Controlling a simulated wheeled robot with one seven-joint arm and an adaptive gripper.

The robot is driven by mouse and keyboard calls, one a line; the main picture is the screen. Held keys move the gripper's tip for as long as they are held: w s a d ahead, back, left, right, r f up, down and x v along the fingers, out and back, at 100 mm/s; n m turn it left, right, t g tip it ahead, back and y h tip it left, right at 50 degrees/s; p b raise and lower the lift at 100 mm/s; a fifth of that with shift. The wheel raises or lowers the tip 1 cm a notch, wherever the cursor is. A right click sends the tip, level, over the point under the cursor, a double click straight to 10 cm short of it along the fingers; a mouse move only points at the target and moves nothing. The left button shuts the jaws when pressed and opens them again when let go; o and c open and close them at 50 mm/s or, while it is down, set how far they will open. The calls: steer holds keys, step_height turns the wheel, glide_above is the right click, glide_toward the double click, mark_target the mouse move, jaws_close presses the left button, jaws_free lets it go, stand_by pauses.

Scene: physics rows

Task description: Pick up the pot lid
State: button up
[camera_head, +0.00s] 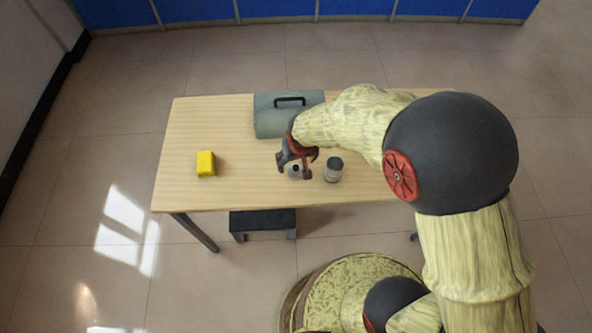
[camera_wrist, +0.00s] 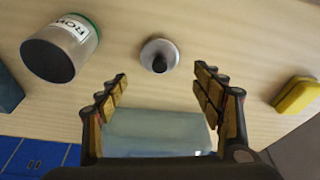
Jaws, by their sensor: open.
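The pot lid (camera_wrist: 160,55) is a small round silvery disc with a black knob, lying on the wooden table. In the head view the lid (camera_head: 295,173) shows only in part, below my gripper. My gripper (camera_wrist: 160,75) is open and empty. In the wrist view its two fingers stand left and right of the lid's line, with the lid just beyond the fingertips and apart from them. In the head view my gripper (camera_head: 294,166) hangs over the lid near the table's middle.
A labelled can (camera_head: 333,170) stands close to the right of the lid. A yellow block (camera_head: 205,164) lies farther left. A grey-green toolbox (camera_head: 270,122) with a black handle is behind. The table (camera_head: 235,190) is bare between block and lid.

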mark_target(296, 167)
steer(key=b+x, duration=0.1)
steer(key=x, duration=0.1)
steer(key=b+x, duration=0.1)
steer(key=x, duration=0.1)
steer(key=shift+s+d+f, duration=0.1)
steer(key=shift+s, duration=0.3)
steer(key=shift+w+f, duration=0.2)
steer(key=shift+f, duration=0.2)
steer(key=shift+c, duration=0.6)
steer(key=c, duration=1.1)
